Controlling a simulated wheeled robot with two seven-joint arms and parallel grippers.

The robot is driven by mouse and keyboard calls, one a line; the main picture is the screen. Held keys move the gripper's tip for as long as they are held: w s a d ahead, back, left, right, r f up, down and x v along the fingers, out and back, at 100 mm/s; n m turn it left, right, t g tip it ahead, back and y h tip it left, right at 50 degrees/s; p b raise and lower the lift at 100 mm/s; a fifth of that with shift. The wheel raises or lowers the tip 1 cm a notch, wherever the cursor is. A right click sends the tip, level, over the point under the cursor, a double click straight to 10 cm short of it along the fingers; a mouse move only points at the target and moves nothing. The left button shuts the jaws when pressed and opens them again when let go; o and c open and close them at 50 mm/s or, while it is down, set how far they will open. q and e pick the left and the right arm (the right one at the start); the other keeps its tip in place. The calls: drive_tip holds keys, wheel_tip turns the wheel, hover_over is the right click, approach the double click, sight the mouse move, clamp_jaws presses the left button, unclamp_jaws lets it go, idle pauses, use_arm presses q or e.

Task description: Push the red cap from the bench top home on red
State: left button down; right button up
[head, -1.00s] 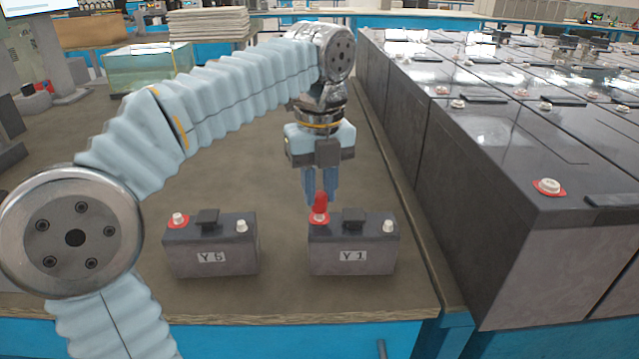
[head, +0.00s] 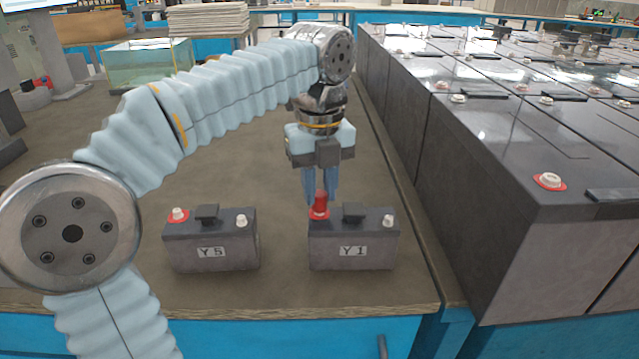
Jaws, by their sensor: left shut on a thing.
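The red cap (head: 320,203) is at the red-marked terminal of the small dark battery labelled Y 1 (head: 353,257), at its left end. My left gripper (head: 320,198) points straight down over that terminal, with its blue fingers shut on the cap. The cap hides the terminal post, so I cannot tell whether it is fully seated. A second small battery, Y 5 (head: 211,257), stands to the left with its red-ringed post (head: 178,215) bare. My right gripper is not in view.
Large dark batteries (head: 500,180) stand in rows along the right. A glass tank (head: 148,65) and a stack of sheets (head: 207,20) are at the back left. The brown bench top (head: 240,180) is clear around the two small batteries.

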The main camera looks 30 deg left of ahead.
use_arm(q)
drive_tip(key=shift+f+b, duration=0.3)
drive_tip(key=shift+f, duration=0.15)
idle(0.6)
drive_tip(key=shift+c, duration=1.9)
unclamp_jaws()
drive_tip(key=shift+r+p, duration=0.95)
drive_tip(key=shift+r, duration=2.6)
